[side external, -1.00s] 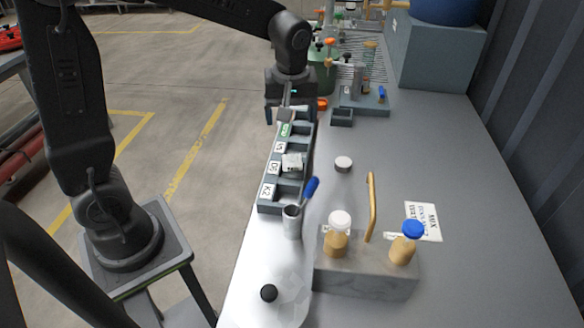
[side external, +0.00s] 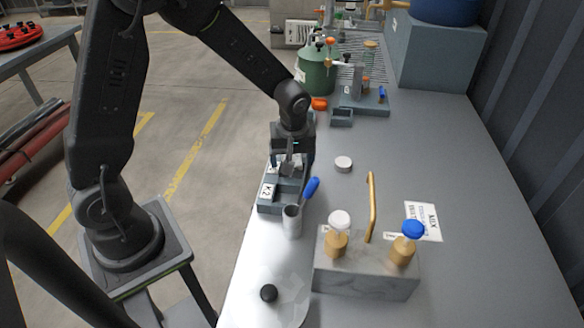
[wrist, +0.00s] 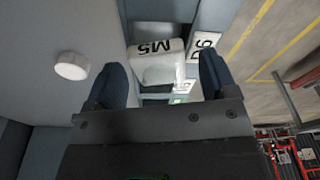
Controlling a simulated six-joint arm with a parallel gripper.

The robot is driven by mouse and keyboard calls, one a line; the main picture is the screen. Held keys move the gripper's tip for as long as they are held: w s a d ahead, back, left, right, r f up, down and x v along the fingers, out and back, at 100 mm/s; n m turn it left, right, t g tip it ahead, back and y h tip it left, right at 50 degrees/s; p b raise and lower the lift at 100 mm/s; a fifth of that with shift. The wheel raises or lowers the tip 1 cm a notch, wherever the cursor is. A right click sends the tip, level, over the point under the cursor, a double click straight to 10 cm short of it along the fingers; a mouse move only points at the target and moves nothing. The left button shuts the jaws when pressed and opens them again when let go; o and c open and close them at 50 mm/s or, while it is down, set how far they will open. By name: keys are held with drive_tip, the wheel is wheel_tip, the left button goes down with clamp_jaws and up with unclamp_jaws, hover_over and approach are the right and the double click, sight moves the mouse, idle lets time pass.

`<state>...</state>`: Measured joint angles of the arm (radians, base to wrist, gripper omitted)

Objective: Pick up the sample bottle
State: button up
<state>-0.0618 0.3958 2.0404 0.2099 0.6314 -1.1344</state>
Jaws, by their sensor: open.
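The sample bottle (wrist: 157,55), white and marked M5, lies in a slot of the grey rack (wrist: 160,10) in the wrist view. My gripper (wrist: 162,64) is open, with one dark finger on each side of the bottle. Whether the fingers touch it cannot be told. In the side view my gripper (side external: 289,168) is down over the middle of the rack (side external: 268,208) and mostly hides the bottle.
A metal cup (side external: 292,222) with a blue-handled tool stands by the rack's near end. A round white cap (side external: 343,164) lies to the right. Open bench lies at right.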

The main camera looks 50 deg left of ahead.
drive_tip(key=shift+a+f, duration=0.1)
drive_tip(key=shift+f, duration=0.3)
drive_tip(key=shift+c, duration=0.2)
drive_tip(key=c, duration=1)
drive_tip(key=shift+o, duration=0.2)
drive_tip(key=shift+r, duration=0.1)
